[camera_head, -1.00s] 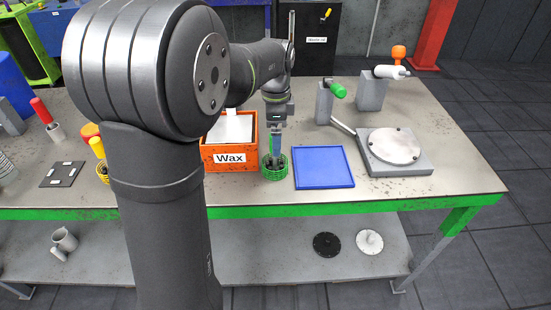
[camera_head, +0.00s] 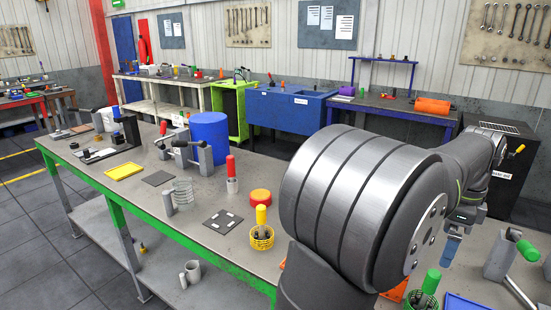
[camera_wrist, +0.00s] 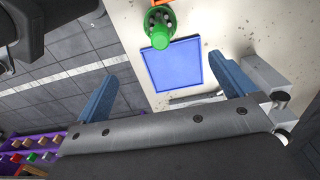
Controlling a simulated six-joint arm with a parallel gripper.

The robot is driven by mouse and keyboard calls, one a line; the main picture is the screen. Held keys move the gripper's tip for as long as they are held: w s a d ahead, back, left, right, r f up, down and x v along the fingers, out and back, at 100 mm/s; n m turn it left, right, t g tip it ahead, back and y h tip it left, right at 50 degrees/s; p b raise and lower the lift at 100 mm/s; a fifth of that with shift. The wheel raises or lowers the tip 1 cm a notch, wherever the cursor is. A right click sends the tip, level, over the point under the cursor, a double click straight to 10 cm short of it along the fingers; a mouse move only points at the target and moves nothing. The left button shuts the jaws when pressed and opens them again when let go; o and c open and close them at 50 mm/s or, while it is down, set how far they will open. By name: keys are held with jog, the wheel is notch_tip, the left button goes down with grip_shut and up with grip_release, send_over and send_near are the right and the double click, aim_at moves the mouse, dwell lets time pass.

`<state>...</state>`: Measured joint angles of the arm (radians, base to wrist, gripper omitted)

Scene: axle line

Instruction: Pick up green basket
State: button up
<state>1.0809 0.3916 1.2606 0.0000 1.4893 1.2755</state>
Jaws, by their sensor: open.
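The green basket (camera_head: 420,302) stands on the bench at the bottom edge of the head view, partly cut off. A green-handled tool (camera_head: 431,281) stands in it. In the wrist view the green basket (camera_wrist: 151,20) is at the top, largely covered by the green handle (camera_wrist: 161,37). My gripper (camera_head: 453,247) is up and apart from the basket, to its upper right in the head view. In the wrist view my gripper (camera_wrist: 168,88) has its two blue fingers wide apart with nothing between them.
A blue tray (camera_wrist: 175,65) lies beside the basket. The orange box (camera_head: 396,291) is mostly hidden behind my arm. A yellow basket (camera_head: 262,240) with a yellow-handled tool stands farther left. A grey stand (camera_head: 500,258) with a green handle is at right.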

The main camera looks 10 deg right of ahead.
dwell(0.4)
jog(key=c, duration=1)
jog(key=shift+c, duration=0.2)
jog(key=n+t+h, duration=0.2)
jog(key=n+h, duration=0.2)
jog(key=n, duration=1)
send_near(432, 283)
jog(key=x, duration=0.7)
jog(key=shift+w+d, duration=0.15)
jog(key=shift+w, duration=0.2)
jog(key=shift+d+x, duration=0.15)
jog(key=shift+x, duration=1.2)
jog(key=shift+d+x, duration=0.1)
jog(key=shift+x, duration=1.2)
